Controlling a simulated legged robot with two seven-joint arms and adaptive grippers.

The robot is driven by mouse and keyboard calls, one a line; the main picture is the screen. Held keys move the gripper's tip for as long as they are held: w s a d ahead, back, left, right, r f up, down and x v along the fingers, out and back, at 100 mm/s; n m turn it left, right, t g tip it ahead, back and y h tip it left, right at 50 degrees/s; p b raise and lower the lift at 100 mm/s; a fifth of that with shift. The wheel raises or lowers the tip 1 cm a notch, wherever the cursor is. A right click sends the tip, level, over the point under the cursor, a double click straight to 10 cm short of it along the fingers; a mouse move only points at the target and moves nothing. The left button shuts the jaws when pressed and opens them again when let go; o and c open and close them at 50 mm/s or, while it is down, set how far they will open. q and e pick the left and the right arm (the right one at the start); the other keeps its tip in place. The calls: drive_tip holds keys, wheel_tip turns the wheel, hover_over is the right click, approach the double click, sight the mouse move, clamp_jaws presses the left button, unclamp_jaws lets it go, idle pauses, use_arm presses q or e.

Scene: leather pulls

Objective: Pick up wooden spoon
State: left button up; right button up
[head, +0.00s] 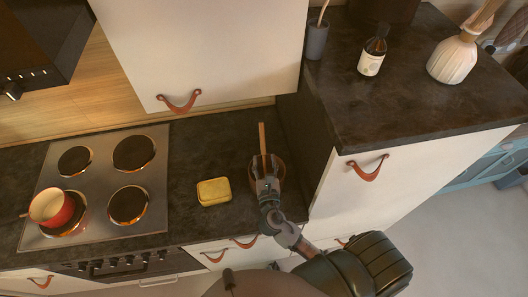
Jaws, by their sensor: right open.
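The wooden spoon shows as a narrow light-brown handle (262,137) on the dark counter, right of the stove. Its lower part is hidden behind my right gripper (265,162). My right gripper is open, over the near part of the spoon, with its fingers pointing away from me. I cannot tell whether the fingers touch the spoon. A brown rounded thing (280,172) shows partly around the gripper; the gripper hides most of it. My left gripper is not in view.
A yellow box (214,191) lies left of my right gripper. A stove (105,184) with a red pot (52,208) is further left. A wall cabinet (205,50) hangs above. A higher counter (400,105) on the right holds a bottle (371,62) and vase (452,60).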

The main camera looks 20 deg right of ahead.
sight(263, 142)
drive_tip(key=x, duration=0.6)
drive_tip(key=shift+f, duration=0.15)
drive_tip(key=shift+w+d, duration=0.2)
drive_tip(key=shift+d, duration=0.05)
drive_tip(key=x, duration=0.3)
drive_tip(key=p+x, duration=0.1)
drive_tip(key=x, duration=0.1)
drive_tip(key=shift+s+d, duration=0.1)
drive_tip(key=shift+d, duration=0.15)
drive_tip(key=shift+w+a, duration=0.1)
drive_tip(key=shift+w, duration=0.15)
drive_tip(key=shift+a, duration=0.35)
drive_tip(key=shift+s+a, duration=0.1)
drive_tip(key=c, duration=0.6)
clamp_jaws()
drive_tip(key=shift+d, duration=0.45)
